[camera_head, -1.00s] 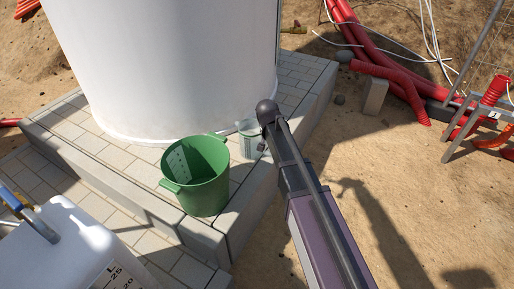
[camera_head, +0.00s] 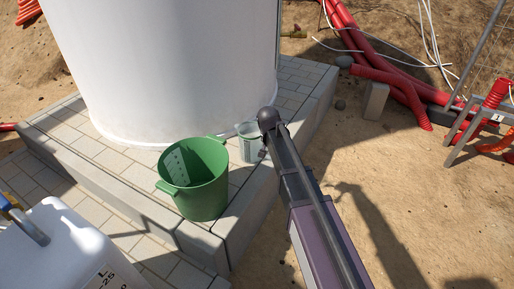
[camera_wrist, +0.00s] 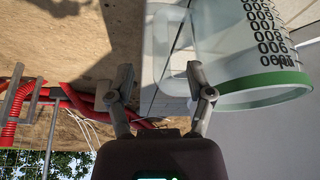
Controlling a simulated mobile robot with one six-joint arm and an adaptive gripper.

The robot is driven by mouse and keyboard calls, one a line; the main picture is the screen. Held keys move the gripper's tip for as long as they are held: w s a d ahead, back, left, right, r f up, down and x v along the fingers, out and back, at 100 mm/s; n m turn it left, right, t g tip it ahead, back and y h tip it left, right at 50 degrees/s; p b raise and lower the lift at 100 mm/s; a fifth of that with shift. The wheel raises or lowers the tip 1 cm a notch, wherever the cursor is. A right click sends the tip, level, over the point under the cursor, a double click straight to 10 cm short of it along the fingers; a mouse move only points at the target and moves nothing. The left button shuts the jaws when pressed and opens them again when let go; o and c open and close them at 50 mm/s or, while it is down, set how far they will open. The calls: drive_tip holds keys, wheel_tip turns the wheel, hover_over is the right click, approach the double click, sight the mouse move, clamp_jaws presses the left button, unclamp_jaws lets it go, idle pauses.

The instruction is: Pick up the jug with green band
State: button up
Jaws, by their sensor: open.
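The jug with green band (camera_head: 247,148) stands on the paved ledge, right of the green bucket, partly hidden by my arm. In the wrist view the clear jug (camera_wrist: 245,50) fills the upper right, with black measuring numbers and a green band around its rim. Its clear handle (camera_wrist: 183,42) reaches toward the space ahead of my fingers. My gripper (camera_wrist: 161,82) is open and empty, its right fingertip close to the handle and rim; I cannot tell whether they touch. In the head view my gripper is mostly hidden behind my arm.
A green bucket (camera_head: 196,185) stands close left of the jug. A large white tank (camera_head: 175,65) rises behind them. A white container (camera_head: 65,250) is at the lower left. Red pipes (camera_head: 385,65) lie at the upper right. Open sandy ground (camera_head: 400,170) lies right of the ledge.

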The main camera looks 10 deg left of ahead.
drive_tip(key=shift+b+x, duration=2.3)
drive_tip(key=shift+x, duration=0.25)
drive_tip(key=shift+w, duration=0.1)
clamp_jaws()
